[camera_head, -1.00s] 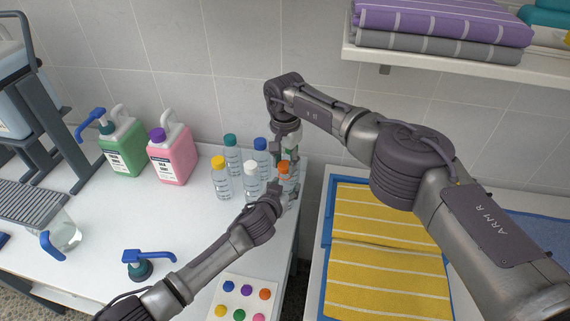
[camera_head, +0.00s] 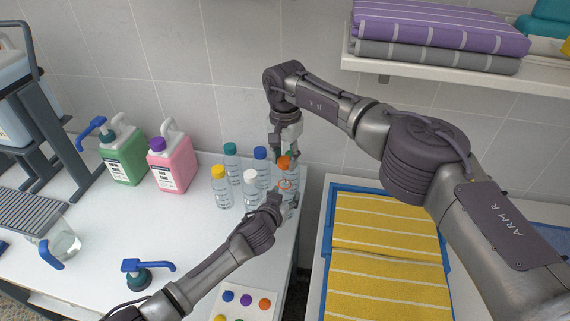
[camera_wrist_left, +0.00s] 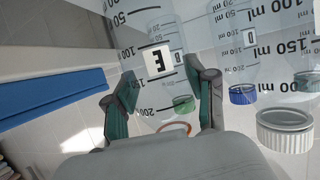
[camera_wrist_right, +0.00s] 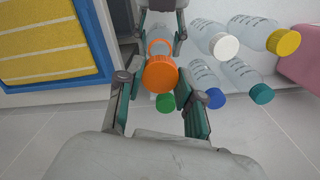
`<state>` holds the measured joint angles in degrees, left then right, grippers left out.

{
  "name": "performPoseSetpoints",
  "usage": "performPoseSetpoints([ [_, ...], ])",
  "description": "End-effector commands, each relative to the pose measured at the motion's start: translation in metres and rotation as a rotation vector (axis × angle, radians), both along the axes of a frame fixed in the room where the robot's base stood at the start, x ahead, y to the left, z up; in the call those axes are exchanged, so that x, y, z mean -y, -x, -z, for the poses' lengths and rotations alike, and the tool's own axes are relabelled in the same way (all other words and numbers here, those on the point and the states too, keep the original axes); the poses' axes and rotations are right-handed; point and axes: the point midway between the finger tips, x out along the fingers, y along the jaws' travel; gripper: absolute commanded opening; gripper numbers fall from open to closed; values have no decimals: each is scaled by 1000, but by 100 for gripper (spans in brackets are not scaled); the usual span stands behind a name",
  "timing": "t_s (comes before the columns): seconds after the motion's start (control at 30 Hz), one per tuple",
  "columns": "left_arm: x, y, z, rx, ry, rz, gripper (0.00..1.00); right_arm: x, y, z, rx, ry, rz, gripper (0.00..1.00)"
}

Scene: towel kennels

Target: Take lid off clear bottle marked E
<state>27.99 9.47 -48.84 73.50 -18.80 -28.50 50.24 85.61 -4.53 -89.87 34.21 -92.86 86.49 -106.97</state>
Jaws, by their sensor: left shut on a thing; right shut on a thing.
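The clear bottle marked E (camera_wrist_left: 157,60) stands at the table's right edge, its label facing the left wrist camera. My left gripper (camera_head: 284,199) is shut around its body. An orange ring is around the bottle's neck in the left wrist view. My right gripper (camera_head: 286,150) points down from above and is shut on the orange lid (camera_head: 284,162). The lid also shows between its fingers in the right wrist view (camera_wrist_right: 160,74). The lid appears apart from the bottle, just above its neck.
Close by stand clear bottles with white (camera_head: 250,176), blue (camera_head: 260,153), yellow (camera_head: 218,172), teal (camera_head: 230,149) and green (camera_wrist_right: 165,102) lids. Green (camera_head: 125,158) and pink (camera_head: 172,165) jugs are at left. A blue tray of yellow towels (camera_head: 388,225) lies right.

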Motion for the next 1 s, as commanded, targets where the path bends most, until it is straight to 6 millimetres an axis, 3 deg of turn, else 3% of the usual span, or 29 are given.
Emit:
performPoseSetpoints([
  [0.13,0,0,0,-1,0,0,0,0,0,0,-1,0,0,0],
  [0.17,0,0,0,-1,0,0,57,0,0,0,-1,0,0,0],
  [0.33,0,0,0,0,0,0,85,0,0,1,0,0,1,0],
  [0.77,-2,5,-2,0,1,0,85,0,0,1,0,0,0,0],
  [1.0,-13,35,-14,-2,2,0,85,0,0,1,0,0,0,0],
])
